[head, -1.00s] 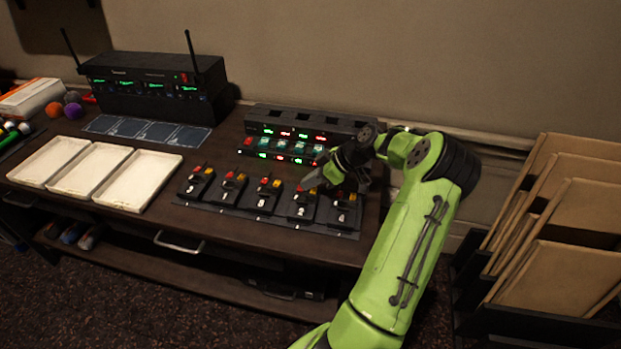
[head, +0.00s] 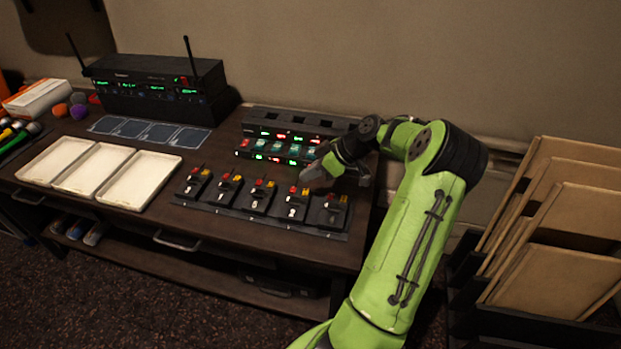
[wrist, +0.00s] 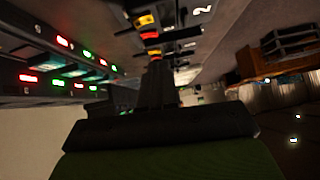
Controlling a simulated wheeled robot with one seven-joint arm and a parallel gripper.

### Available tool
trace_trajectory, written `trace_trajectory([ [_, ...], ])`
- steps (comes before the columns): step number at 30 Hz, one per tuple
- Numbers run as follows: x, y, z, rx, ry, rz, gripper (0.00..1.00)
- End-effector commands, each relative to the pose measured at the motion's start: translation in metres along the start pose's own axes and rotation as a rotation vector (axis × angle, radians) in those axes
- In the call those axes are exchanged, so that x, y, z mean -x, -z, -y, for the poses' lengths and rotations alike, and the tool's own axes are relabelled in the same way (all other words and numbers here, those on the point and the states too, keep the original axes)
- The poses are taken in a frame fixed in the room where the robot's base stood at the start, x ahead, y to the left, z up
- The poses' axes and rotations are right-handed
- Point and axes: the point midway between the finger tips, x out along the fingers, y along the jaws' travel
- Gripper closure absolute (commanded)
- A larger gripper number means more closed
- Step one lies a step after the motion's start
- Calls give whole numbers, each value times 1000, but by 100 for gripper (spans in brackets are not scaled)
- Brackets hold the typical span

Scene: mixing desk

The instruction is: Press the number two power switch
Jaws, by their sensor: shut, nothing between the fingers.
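A row of black switch units, each with a red and a yellow button and a white figure, lies along the front of the desk (head: 227,225). The figures are too small to read in the head view. In the wrist view a white figure 2 (wrist: 201,10) shows at the top, beside a unit with a yellow button (wrist: 145,20). My gripper (head: 308,177) is just above and behind the second unit from the right (head: 293,206). In the wrist view my gripper (wrist: 156,65) is shut and empty, its tips close to the red and yellow buttons. I cannot tell whether it touches them.
A black rack with green and red lights (head: 285,145) stands close behind the units. White trays (head: 140,180) lie to the left, and a black receiver with antennas (head: 155,85) stands at the back. Brown boards (head: 550,240) stand right of the desk.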

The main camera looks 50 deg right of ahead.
Motion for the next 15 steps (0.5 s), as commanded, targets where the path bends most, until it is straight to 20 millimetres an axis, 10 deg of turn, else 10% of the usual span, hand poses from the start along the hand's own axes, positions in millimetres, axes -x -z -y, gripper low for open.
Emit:
trace_trajectory([
  [15,80,1,2,6,0,-3,100],
])
